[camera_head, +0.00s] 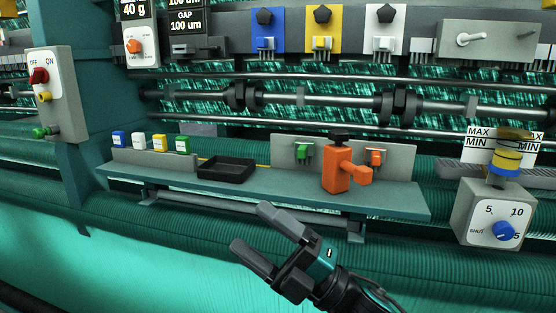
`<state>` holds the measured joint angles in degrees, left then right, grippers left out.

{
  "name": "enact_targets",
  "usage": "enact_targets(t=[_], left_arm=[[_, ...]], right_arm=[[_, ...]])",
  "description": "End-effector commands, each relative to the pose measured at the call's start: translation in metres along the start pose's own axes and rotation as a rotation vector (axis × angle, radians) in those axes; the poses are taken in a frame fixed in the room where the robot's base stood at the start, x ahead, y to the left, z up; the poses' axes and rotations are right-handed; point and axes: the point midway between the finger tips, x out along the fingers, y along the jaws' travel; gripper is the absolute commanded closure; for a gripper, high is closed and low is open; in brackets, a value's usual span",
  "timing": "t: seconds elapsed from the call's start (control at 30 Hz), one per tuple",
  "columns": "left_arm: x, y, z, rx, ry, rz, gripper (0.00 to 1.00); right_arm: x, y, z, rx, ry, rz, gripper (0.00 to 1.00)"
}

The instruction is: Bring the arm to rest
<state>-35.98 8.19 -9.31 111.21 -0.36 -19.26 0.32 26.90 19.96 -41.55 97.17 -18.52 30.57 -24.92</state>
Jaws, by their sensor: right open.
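My right gripper (266,240) is in the lower middle of the head view, in front of and below the grey-green shelf (390,198). Its two dark fingers are spread apart and point up and to the left. Nothing is between them. It looks apart from the shelf and from everything on it. The right forearm comes in from the bottom edge. My left gripper is not in view.
The shelf holds small coloured blocks (160,143), a black tray (226,169) and an orange tool (336,172). A switch box (55,95) stands at left, a dial box (493,220) at right. Rollers (330,102) run behind. Teal netting (130,270) fills the lower left.

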Motion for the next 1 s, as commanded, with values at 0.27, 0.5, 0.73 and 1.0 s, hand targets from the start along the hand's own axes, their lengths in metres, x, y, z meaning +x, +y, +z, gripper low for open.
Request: enact_targets(t=[0.27, 0.5, 0.73, 1.0], left_arm=[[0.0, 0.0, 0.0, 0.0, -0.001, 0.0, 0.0], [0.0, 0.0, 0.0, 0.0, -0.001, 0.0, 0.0], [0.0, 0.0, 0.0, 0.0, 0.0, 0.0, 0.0], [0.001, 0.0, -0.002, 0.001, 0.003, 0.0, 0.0]], right_arm=[[-0.107, -0.07, 0.035, 0.492, -0.57, 0.019, 0.2], [-0.242, -0.139, 0.017, 0.883, -1.081, 0.032, 0.2], [-0.356, -0.18, -0.04, 1.141, -1.488, 0.048, 0.2], [-0.393, -0.188, -0.067, 1.219, -1.63, 0.059, 0.2]])
